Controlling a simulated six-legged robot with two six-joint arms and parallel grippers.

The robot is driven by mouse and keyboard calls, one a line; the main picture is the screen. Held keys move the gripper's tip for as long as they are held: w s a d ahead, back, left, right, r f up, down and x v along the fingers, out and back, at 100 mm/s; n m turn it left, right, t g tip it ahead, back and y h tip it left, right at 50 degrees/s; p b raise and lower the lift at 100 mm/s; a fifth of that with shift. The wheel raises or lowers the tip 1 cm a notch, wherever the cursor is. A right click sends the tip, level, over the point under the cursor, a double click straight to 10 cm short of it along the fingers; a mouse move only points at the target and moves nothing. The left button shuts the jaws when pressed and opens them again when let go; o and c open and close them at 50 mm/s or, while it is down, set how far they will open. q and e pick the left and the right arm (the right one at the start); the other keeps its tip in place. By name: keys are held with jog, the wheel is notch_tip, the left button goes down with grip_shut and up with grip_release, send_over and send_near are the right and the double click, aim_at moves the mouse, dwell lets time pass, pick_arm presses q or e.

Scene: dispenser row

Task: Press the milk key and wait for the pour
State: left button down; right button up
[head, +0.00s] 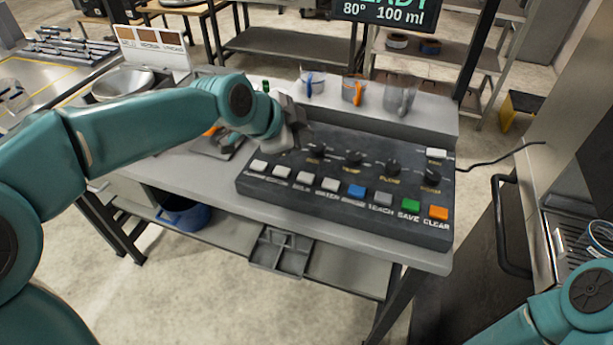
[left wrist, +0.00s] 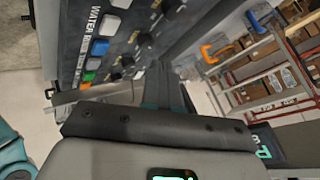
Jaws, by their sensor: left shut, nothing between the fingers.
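A dark control panel (head: 330,212) lies on the grey bench with a row of keys along its front. The third key from the left, a white one (head: 305,178), has small lettering that seems to read MILK; the fourth white key (head: 330,184) is WATER. My left gripper (head: 301,133) is shut and empty, over the back left part of the panel, behind the white keys and apart from them. In the left wrist view, the WATER key (left wrist: 110,24) shows at upper left. My right gripper is out of view; only part of that arm shows at lower right.
Black knobs (head: 392,167) stand behind the keys. Clear cups (head: 354,90) stand on the ledge behind the panel. A display (head: 385,13) above reads 80° 100 ml. A tray (head: 280,250) is below the bench; a dark cabinet with a handle (head: 506,235) is at right.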

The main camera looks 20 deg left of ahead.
aim_at(303, 179)
pick_arm(q)
notch_tip(303, 179, down, 8)
jog(key=b, duration=0.5)
jog(key=shift+r, duration=0.25)
jog(key=shift+f+b, duration=0.2)
jog(key=shift+b, duration=0.25)
dwell(1.1)
jog(key=shift+w+f+b, duration=0.1)
jog(key=shift+f+b, duration=0.3)
jog(key=shift+b, duration=0.15)
jog(key=shift+f+b, duration=0.5)
jog(key=shift+b, duration=0.1)
dwell(0.4)
dwell(0.4)
jog(key=shift+r+p, duration=0.6)
jog(key=shift+r, duration=0.3)
